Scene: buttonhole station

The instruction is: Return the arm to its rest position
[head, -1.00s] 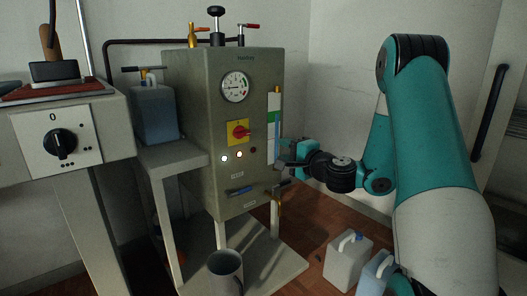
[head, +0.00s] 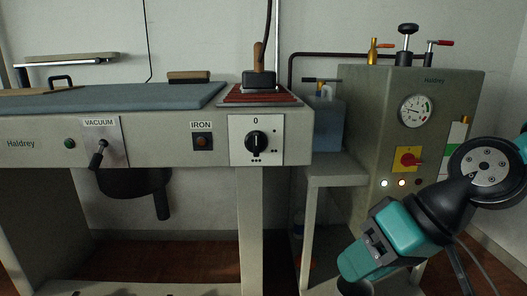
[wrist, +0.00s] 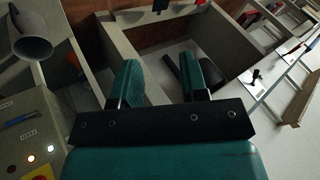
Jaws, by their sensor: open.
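My gripper (head: 362,262) is at the lower right of the head view, in front of the boiler stand, and tilts down to the left. In the wrist view its two teal fingers (wrist: 162,82) stand apart with nothing between them. The grey boiler cabinet (head: 408,120) with its gauge and red-yellow switch stands behind my arm. My arm comes in from the right edge and hides the lower part of the cabinet.
An ironing table (head: 110,110) with a control box (head: 270,140) fills the left and middle. An iron (head: 259,80) rests on a red stand. A blue container (head: 328,125) sits on the side shelf.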

